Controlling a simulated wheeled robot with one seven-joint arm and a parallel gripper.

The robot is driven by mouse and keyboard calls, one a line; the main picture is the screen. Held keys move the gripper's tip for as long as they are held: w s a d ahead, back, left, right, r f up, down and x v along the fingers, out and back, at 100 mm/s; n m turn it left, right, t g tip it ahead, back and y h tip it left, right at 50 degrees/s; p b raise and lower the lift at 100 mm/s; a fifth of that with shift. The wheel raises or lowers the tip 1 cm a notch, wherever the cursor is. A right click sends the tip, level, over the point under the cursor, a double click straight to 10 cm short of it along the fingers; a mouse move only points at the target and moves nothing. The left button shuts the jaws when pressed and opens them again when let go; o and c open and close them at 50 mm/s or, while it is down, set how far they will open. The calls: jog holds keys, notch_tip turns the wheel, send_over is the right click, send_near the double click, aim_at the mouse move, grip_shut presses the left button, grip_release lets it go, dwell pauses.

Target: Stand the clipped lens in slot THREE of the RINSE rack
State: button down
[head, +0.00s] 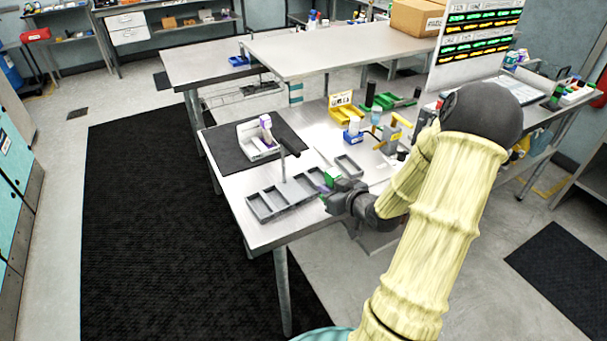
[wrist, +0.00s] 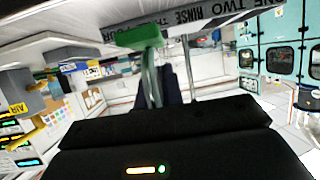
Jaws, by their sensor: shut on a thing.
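My gripper (head: 335,189) is shut on the clipped lens, at the front edge of the table. The green clip (head: 331,175) shows just beyond the fingers; in the wrist view the clip (wrist: 140,37) is at the far end of a thin, pale, see-through piece between the fingers (wrist: 160,90). The lens itself is hard to make out. The grey RINSE rack (head: 268,215) lies left of my gripper, with several open compartments in a row. Its lettered wall (wrist: 205,22) crosses the top of the wrist view upside down. I cannot tell whether the lens touches the rack.
A small grey tray (head: 349,165) lies beyond the gripper. A white holder (head: 255,147) stands on a black mat (head: 223,152). Yellow (head: 346,110) and blue bins stand farther back. A raised shelf (head: 330,50) spans the back.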

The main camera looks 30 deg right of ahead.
jog(key=w, duration=0.4)
jog(key=w+a+p, duration=0.1)
jog(key=w, duration=0.3)
jog(key=w+p, duration=0.1)
jog(key=w, duration=0.3)
jog(key=shift+w+a, duration=0.2)
jog(key=shift+a, duration=0.1)
jog(key=shift+s+f+p, duration=0.1)
jog(key=shift+f+p, duration=0.5)
jog(key=shift+f, duration=1.15)
jog(key=shift+f, duration=0.2)
jog(key=c, duration=1.5)
grip_release()
jog(key=shift+c, duration=0.2)
jog(key=shift+r, duration=0.2)
